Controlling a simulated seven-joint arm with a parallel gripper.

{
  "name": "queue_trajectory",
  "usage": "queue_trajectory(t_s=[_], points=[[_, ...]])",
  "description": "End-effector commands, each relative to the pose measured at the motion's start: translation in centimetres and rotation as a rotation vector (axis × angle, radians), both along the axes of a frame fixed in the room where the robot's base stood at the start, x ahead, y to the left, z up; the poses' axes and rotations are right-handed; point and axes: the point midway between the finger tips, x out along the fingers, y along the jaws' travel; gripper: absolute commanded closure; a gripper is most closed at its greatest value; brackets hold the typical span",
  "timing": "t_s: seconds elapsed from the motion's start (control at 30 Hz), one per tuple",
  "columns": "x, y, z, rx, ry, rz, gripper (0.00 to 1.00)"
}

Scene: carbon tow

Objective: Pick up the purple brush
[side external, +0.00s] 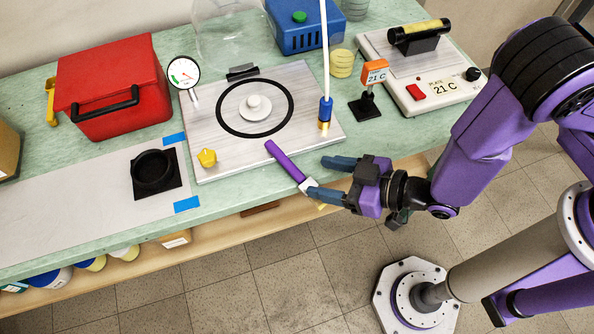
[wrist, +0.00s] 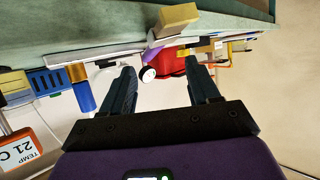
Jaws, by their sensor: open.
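The purple brush (side external: 284,160) lies at the table's front edge by the metal plate, its handle pointing back left. Its white band and pale bristle end reach over the front edge. My gripper (side external: 322,179) is at this near end with its fingers spread and nothing held.
The metal plate (side external: 215,132) carries a yellow knob (side external: 207,158), a dial gauge (side external: 184,73) and a blue-based white rod (side external: 325,107). A red box (side external: 113,85) stands left.

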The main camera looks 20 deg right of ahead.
Motion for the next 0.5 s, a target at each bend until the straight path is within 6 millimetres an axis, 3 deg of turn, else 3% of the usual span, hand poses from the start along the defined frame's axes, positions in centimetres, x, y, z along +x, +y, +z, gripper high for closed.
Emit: queue_trajectory(t_s=[0.5], points=[[3.4, 3.1, -2.3, -0.001, 0.000, -0.001, 0.39]])
